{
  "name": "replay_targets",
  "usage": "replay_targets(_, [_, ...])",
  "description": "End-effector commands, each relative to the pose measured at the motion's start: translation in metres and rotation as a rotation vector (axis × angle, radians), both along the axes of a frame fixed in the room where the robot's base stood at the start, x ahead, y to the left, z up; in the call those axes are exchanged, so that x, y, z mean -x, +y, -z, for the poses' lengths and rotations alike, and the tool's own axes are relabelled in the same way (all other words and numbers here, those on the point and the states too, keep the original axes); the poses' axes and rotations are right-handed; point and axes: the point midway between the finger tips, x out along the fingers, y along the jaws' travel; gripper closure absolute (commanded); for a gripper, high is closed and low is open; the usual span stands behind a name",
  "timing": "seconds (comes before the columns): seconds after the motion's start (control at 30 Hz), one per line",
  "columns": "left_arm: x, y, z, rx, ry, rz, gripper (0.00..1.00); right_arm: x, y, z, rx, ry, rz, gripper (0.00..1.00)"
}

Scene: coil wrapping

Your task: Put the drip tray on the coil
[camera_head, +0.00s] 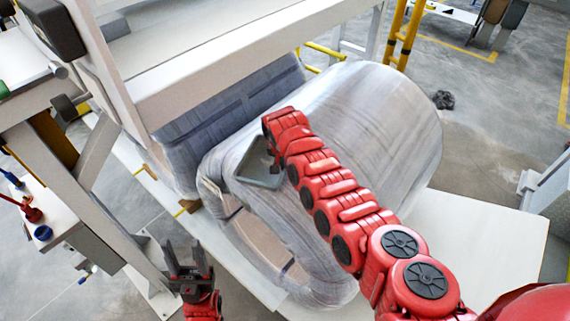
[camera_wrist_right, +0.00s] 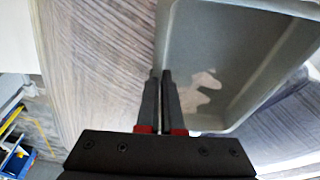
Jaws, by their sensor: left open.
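The coil (camera_head: 375,115) is a large wrapped grey cylinder lying on its side, its hollow end facing front left. The drip tray (camera_head: 262,178) is a shallow grey-green tray over the coil's near end edge; I cannot tell if it touches the wrap. My right gripper is shut on the tray's side wall; its two fingers (camera_wrist_right: 165,100) pinch the wall in the right wrist view, where the tray (camera_wrist_right: 215,60) shows a pale pinkish patch inside. In the head view my right arm hides part of the coil and tray. My left gripper (camera_head: 187,256) is open and empty, left of the coil.
A second wrapped coil (camera_head: 225,125) stands behind, under a white machine beam (camera_head: 240,60). A white platform (camera_head: 485,240) lies under and right of the coil. A machine frame and a side table (camera_head: 40,215) are at left. Yellow rails (camera_head: 400,35) stand behind.

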Motion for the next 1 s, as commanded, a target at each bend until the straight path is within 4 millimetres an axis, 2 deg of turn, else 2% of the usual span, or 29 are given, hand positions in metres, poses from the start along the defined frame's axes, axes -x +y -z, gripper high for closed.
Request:
replay_targets(0.2, [0.000, 0.000, 0.005, 0.000, 0.000, 0.000, 0.50, 0.000, 0.000, 0.005, 0.000, -0.002, 0.000, 1.00])
replay_targets(0.3, [0.000, 0.000, 0.004, 0.000, 0.000, 0.000, 0.50, 0.000, 0.000, 0.003, 0.000, -0.001, 0.000, 0.80])
replay_targets(0.4, [0.000, 0.000, 0.003, 0.000, 0.000, 0.000, 0.50, 0.000, 0.000, 0.003, 0.000, -0.001, 0.000, 0.67])
replay_targets(0.8, [0.000, 0.000, 0.001, 0.000, 0.000, 0.000, 0.50, 0.000, 0.000, -0.002, 0.000, -0.003, 0.000, 0.67])
replay_targets(1.0, [0.000, 0.000, 0.007, 0.000, 0.000, 0.000, 0.50, 0.003, 0.003, -0.020, -0.001, -0.006, -0.001, 0.67])
